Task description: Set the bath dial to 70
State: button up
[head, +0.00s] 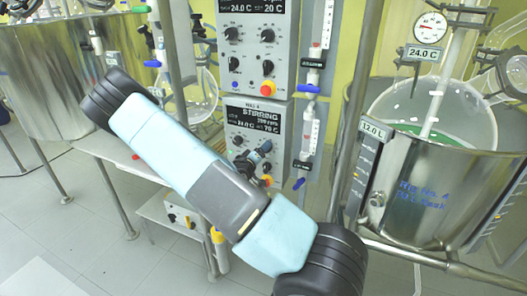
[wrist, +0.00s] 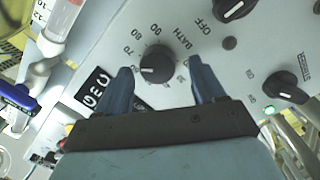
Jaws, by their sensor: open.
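The bath dial (wrist: 157,66) is a round black knob on a light grey panel, with "BATH" printed beside it and a ring of numbers. Its white pointer mark faces left in the wrist view; I cannot tell exactly which number it meets. My gripper (wrist: 162,72) is open, with one blue finger on each side of the dial; I cannot tell whether they touch it. In the head view my gripper (head: 262,158) is at the lower control panel (head: 238,112), and it hides the dial there. That panel's display (head: 257,119) reads "STIRRING" and 24.0 C; its second temperature looks like 70 or 78.
Two other black knobs (wrist: 286,87) (wrist: 232,8) and an "OFF" mark are to the right in the wrist view. A blue-handled valve (wrist: 18,97) is at the left. In the head view, an upper panel (head: 255,50) is above and a steel bath vessel (head: 430,190) stands right.

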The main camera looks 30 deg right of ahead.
jog(key=shift+w+d, duration=0.3)
jog(key=shift+d, duration=0.15)
jog(key=shift+c, duration=0.5)
jog(key=c, duration=1)
jog(key=shift+o, duration=0.2)
jog(key=shift+m, duration=1.3)
jog(key=o, duration=1.1)
jog(key=shift+c, duration=0.2)
jog(key=v, duration=1.3)
jog(key=shift+s+a, duration=0.25)
jog(key=shift+a, duration=0.05)
